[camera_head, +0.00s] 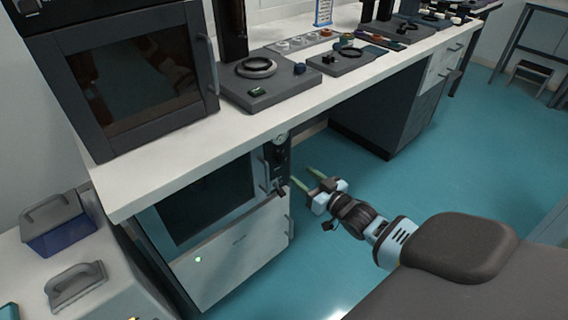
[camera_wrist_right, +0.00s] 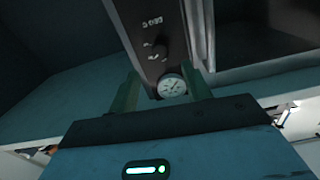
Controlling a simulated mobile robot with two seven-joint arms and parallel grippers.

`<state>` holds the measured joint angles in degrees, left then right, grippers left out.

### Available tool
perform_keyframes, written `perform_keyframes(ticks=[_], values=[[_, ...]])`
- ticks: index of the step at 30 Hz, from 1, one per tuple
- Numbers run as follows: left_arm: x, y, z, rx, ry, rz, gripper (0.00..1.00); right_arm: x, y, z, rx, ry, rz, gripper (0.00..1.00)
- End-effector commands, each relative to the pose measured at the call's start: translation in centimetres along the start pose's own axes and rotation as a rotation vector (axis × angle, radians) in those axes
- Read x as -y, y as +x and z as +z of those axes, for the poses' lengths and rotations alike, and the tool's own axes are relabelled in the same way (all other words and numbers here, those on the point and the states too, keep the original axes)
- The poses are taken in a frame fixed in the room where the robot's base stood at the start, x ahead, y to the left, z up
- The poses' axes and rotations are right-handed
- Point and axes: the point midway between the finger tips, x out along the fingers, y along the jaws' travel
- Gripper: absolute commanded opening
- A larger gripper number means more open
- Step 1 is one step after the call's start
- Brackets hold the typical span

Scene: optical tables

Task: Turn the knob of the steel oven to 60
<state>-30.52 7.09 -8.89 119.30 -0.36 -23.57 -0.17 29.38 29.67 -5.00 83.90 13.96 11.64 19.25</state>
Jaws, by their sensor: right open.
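The steel oven (camera_head: 232,257) stands under the white bench, with a dark glass door and a light lower panel. Its narrow black control panel (camera_head: 284,158) is on its right side, with a round white gauge (camera_head: 281,138) at the top. In the right wrist view the gauge (camera_wrist_right: 172,86) shows between the fingers, and a dark knob (camera_wrist_right: 158,48) lies just beyond it on the panel. The knob's pointer and marks are too small to read. My right gripper (camera_head: 302,175) is open and empty, its green fingers pointing at the panel, apparently just short of it. My left gripper is out of view.
A larger dark oven (camera_head: 140,85) and hotplates (camera_head: 268,85) stand on the white bench top (camera_head: 165,140), whose edge overhangs the steel oven. Door handles stick out beside the panel. Blue floor (camera_head: 420,170) is clear to the right.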

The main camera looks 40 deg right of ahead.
Motion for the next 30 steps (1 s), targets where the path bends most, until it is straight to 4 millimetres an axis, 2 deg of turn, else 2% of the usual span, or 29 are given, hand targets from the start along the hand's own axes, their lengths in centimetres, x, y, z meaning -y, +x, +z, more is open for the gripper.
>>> perform_keyframes(ticks=[9, 16, 21, 30], values=[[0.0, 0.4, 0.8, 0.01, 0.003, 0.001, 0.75, 0.0, 3.9, 0.1, 0.0, 0.001, 0.0, 0.49], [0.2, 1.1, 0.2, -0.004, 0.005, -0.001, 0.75, 0.0, 6.5, 0.1, 0.001, 0.0, 0.0, 0.49], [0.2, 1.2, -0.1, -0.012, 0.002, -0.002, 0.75, 0.0, 7.3, 0.1, 0.002, -0.001, 0.0, 0.49], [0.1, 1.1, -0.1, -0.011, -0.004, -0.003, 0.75, 0.1, 7.5, 0.1, 0.002, 0.0, 0.0, 0.49]])
